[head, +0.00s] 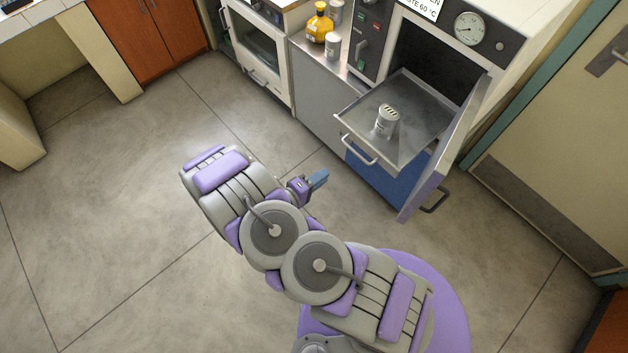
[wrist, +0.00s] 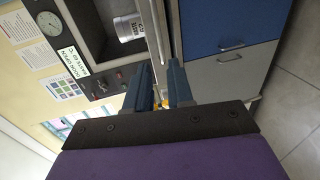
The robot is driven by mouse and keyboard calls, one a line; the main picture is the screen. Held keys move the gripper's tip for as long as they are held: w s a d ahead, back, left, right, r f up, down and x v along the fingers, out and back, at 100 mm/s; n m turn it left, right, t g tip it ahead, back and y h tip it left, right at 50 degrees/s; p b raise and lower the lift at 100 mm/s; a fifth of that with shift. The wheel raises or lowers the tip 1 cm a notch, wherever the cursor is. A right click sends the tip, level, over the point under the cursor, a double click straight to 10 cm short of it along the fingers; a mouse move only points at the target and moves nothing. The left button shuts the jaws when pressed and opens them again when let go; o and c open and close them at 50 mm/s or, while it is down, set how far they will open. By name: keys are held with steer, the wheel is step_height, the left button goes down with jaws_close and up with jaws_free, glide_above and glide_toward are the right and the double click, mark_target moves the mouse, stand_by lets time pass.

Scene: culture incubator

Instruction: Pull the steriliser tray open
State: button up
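The steriliser tray (head: 415,128) is a flat metal tray sticking well out of the dark chamber in the head view. A bar handle (head: 357,150) is on its front edge. A white labelled can (head: 387,121) stands on it; the can also shows in the wrist view (wrist: 128,27). My gripper (head: 319,180) is below and left of the handle in the head view and looks apart from it. In the wrist view, its two blue fingers (wrist: 161,68) have a gap between them, and nothing is clearly held.
The steriliser door (head: 445,150) stands open at the tray's right. Left of the steriliser is a counter with a yellow bottle (head: 319,24) and a white jar (head: 333,46). A blue drawer front (head: 390,182) is below the tray. Floor on the left is clear.

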steer(key=shift+v, duration=1.15)
steer(key=shift+w, duration=0.1)
